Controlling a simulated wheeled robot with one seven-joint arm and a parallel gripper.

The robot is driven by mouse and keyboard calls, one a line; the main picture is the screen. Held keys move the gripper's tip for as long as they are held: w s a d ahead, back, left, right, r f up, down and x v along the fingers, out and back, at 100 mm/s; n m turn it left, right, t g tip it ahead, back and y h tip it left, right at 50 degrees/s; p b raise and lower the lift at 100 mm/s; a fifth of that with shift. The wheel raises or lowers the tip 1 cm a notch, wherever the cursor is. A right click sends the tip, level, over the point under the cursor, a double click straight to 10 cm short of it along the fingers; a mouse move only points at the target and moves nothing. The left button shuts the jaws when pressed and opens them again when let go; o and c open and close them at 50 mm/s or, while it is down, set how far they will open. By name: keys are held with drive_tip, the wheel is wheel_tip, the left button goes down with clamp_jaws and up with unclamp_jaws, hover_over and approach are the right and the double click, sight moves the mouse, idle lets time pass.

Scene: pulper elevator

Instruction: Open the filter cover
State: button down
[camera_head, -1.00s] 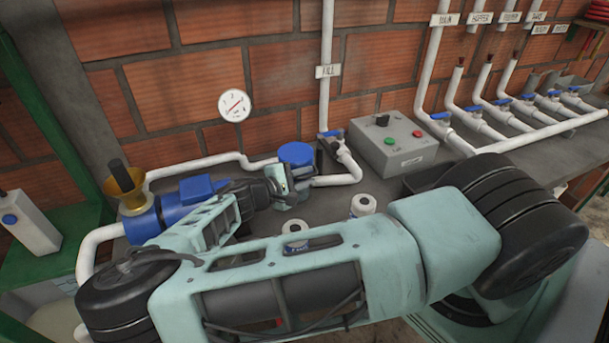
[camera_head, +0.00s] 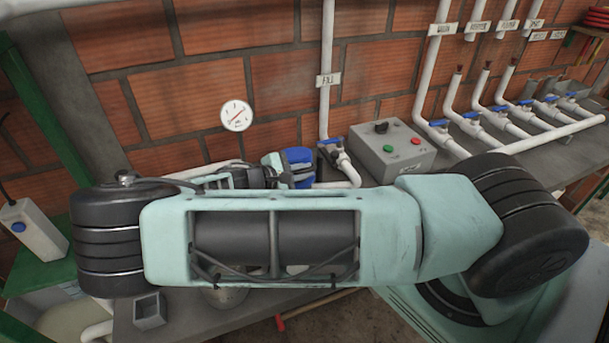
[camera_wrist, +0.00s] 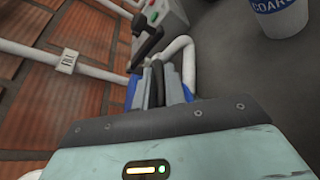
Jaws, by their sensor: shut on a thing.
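The blue filter cover (camera_head: 299,157) is at the back of the bench, left of the white fill pipe. It looks tilted on edge rather than lying flat. My gripper (camera_head: 284,172) is at its left side and is shut on it. In the wrist view, my gripper's fingers (camera_wrist: 160,80) are close together, with a sliver of the blue cover (camera_wrist: 131,92) showing beside them. The filter body below is mostly hidden behind my arm, so I cannot see its opening.
A grey control box (camera_head: 392,151) stands right of the fill pipe (camera_head: 326,110). Several blue-handled valves line the pipes at right. A pressure gauge (camera_head: 236,115) hangs on the brick wall. A white cup (camera_wrist: 280,18) stands on the bench. A small grey square container (camera_head: 149,311) is at front left.

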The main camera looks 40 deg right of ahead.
sight(298, 159)
drive_tip(key=w+r+n, duration=0.1)
drive_tip(key=w+r+n+g+p, duration=0.1)
drive_tip(key=r, duration=0.1)
drive_tip(key=w+d+r+n+g+y+p, duration=0.1)
drive_tip(key=shift+w+r, duration=0.35)
drive_tip(key=w+n, duration=0.1)
drive_tip(key=w+d+r+n+g, duration=0.1)
drive_tip(key=w, duration=0.1)
drive_tip(key=w+r+n+g, duration=0.1)
drive_tip(key=w, duration=0.1)
drive_tip(key=shift+w+d+r+y+b, duration=0.2)
drive_tip(key=shift+d+y+b, duration=0.1)
drive_tip(key=shift+y+b, duration=0.1)
drive_tip(key=shift+w+d+r+b, duration=0.1)
drive_tip(key=shift+w+d+b, duration=0.1)
drive_tip(key=shift+w, duration=0.5)
drive_tip(key=shift+w+d+r+b, duration=0.1)
drive_tip(key=shift+w+d+b, duration=0.1)
drive_tip(key=shift+w, duration=0.5)
drive_tip(key=shift+f, duration=0.1)
drive_tip(key=c, duration=1.8)
unclamp_jaws()
drive_tip(key=shift+o, duration=0.2)
drive_tip(key=shift+w+a, duration=0.1)
